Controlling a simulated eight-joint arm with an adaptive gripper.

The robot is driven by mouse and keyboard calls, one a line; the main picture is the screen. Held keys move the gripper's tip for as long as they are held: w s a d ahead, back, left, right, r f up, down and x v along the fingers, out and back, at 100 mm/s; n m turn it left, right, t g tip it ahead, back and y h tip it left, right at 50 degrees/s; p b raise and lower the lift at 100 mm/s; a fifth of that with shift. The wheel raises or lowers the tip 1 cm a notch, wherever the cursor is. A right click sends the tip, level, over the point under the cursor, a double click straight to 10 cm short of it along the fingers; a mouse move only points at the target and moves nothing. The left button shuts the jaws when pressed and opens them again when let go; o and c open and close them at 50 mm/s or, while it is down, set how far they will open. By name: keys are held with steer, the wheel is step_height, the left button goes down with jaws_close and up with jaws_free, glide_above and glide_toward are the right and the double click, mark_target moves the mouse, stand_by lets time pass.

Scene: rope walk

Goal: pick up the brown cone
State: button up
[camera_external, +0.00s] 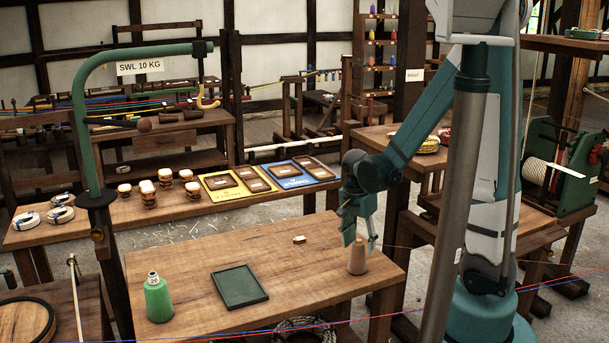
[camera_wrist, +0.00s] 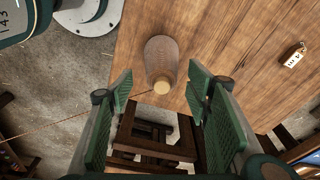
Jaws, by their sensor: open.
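The brown cone (camera_external: 357,256) stands upright on the wooden table, near its right edge. In the wrist view the cone (camera_wrist: 161,60) shows from above, with its pale narrow tip (camera_wrist: 162,86) toward the gripper. My gripper (camera_external: 361,243) is open and points down just above the cone in the external view. In the wrist view its green-padded fingers (camera_wrist: 160,108) are spread apart, with the cone's tip between them in the picture and nothing held. I cannot tell whether a finger touches the cone.
A dark green tray (camera_external: 240,302) and a green bottle (camera_external: 158,298) stand on the same table (camera_external: 190,255), to the left. A small tagged item (camera_external: 299,239) lies behind the cone's left; it also shows in the wrist view (camera_wrist: 294,57). A thin line passes near the table edge.

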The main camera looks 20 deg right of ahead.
mark_target(359, 254)
steer(key=shift+f, duration=0.15)
steer(key=shift+w+d+f+b, duration=0.1)
steer(key=shift+f+b, duration=0.4)
steer(key=shift+f, duration=0.75)
steer(key=shift+w+d+f+b, duration=0.1)
steer(key=shift+f+b, duration=0.35)
steer(key=shift+f, duration=0.8)
steer(key=c, duration=0.9)
